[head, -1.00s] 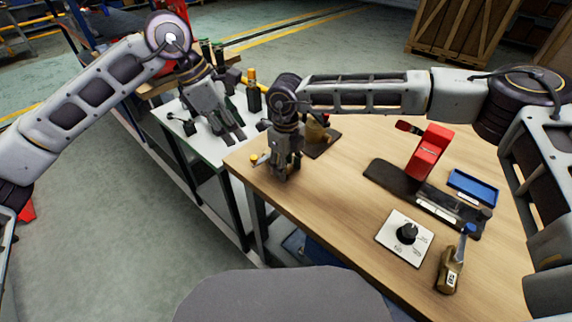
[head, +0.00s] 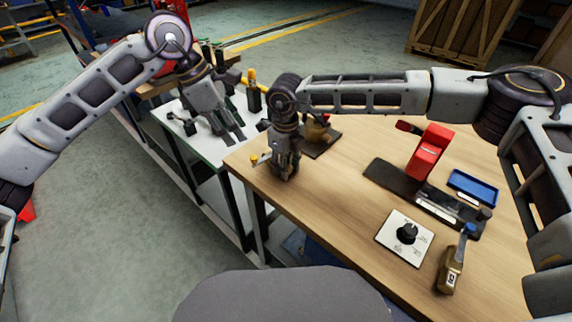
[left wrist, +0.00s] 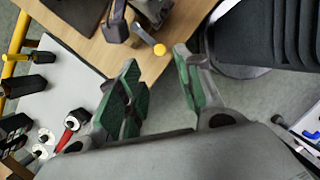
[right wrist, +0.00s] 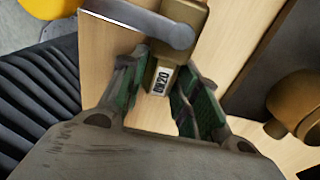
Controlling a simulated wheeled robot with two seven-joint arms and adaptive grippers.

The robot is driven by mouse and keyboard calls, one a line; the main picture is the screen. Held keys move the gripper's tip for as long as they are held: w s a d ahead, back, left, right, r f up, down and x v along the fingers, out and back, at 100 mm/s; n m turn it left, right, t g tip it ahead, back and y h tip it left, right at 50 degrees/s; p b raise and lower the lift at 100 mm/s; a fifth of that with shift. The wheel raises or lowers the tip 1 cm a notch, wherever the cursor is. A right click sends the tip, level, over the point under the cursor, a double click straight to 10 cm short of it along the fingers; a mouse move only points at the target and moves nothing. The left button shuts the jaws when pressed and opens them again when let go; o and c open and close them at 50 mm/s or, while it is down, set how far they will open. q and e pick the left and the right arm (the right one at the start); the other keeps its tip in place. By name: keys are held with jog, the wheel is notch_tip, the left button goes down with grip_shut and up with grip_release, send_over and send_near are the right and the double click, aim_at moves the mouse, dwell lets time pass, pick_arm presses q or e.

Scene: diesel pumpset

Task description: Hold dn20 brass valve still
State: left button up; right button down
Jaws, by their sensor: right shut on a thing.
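The DN20 brass valve (right wrist: 165,62) stands at the near left corner of the wooden bench, its white DN20 label facing the right wrist camera. Its grey lever (right wrist: 145,22) ends in a yellow tip, which shows in the head view (head: 254,160) and the left wrist view (left wrist: 160,49). My right gripper (head: 284,172) is shut on the valve body, with a green-padded finger on each side in the right wrist view (right wrist: 160,95); it hides most of the valve from the head. My left gripper (head: 236,138) is open and empty above the white table, apart from the valve.
A brass part (head: 318,130) on a dark plate stands just behind my right gripper. A red device (head: 428,150), a blue tray (head: 473,187), a dial plate (head: 404,238) and another brass valve with a blue lever (head: 452,272) are further right. The white table (head: 180,125) holds several tools.

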pick_arm(q)
jog(key=shift+o, duration=0.6)
jog(key=shift+s+d, duration=0.1)
jog(key=shift+s+d+f+m+g+h, duration=0.9)
jog(key=shift+s+d+m+g+h, duration=0.9)
jog(key=shift+h, duration=2.4)
jog(key=w+a+f+n+t+h, duration=0.1)
jog(key=a+f+n+t+h, duration=0.4)
jog(key=a+f+t, duration=0.2)
jog(key=shift+a+f+t, duration=0.3)
jog(key=shift+a+f, duration=0.7)
jog(key=shift+a, duration=1.15)
jog(key=shift+w, duration=0.1)
